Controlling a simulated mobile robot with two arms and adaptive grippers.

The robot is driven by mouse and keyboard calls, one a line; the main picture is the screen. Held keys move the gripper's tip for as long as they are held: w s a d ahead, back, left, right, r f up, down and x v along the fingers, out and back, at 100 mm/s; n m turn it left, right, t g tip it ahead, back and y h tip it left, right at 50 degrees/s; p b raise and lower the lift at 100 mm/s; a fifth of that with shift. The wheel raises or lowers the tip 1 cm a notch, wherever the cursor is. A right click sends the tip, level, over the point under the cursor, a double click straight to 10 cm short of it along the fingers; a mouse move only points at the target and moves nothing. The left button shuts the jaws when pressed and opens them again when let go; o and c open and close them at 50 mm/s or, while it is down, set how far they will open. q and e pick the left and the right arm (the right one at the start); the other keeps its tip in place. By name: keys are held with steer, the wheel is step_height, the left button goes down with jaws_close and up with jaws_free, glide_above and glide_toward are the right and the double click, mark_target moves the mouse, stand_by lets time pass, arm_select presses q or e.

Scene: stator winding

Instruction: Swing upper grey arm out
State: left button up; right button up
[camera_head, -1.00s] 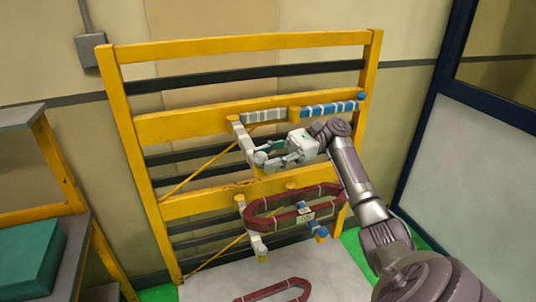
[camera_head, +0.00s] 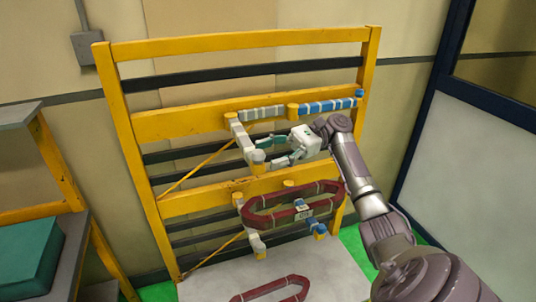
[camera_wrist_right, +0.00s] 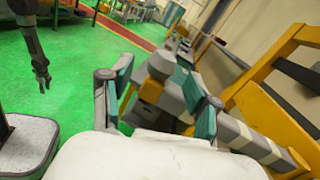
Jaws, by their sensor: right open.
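The upper grey arm (camera_head: 244,140) has white bands. It slants forward and down from a yellow joint on the yellow frame, at the left end of a horizontal grey bar (camera_head: 262,114). My right gripper (camera_head: 268,153), white with teal pads, is open just right of the arm's outer end. In the right wrist view its fingers (camera_wrist_right: 155,95) stand apart, with the arm's grey end (camera_wrist_right: 160,65) and a yellow cylinder (camera_wrist_right: 151,91) beyond and between them. I cannot tell whether they touch. A dark gripper (camera_wrist_right: 42,76), seemingly my left, hangs at upper left there; its fingers are too small to judge.
A blue banded bar (camera_head: 330,107) continues right of the grey one. A dark red coil (camera_head: 292,205) hangs on lower arms. Another red coil (camera_head: 272,290) lies on the pale tabletop (camera_head: 335,275). A teal box (camera_head: 28,255) stands at left.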

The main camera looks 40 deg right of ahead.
steer(key=v, duration=0.6)
steer(key=shift+d, duration=0.35)
steer(key=shift+s, duration=0.1)
steer(key=shift+f, duration=0.1)
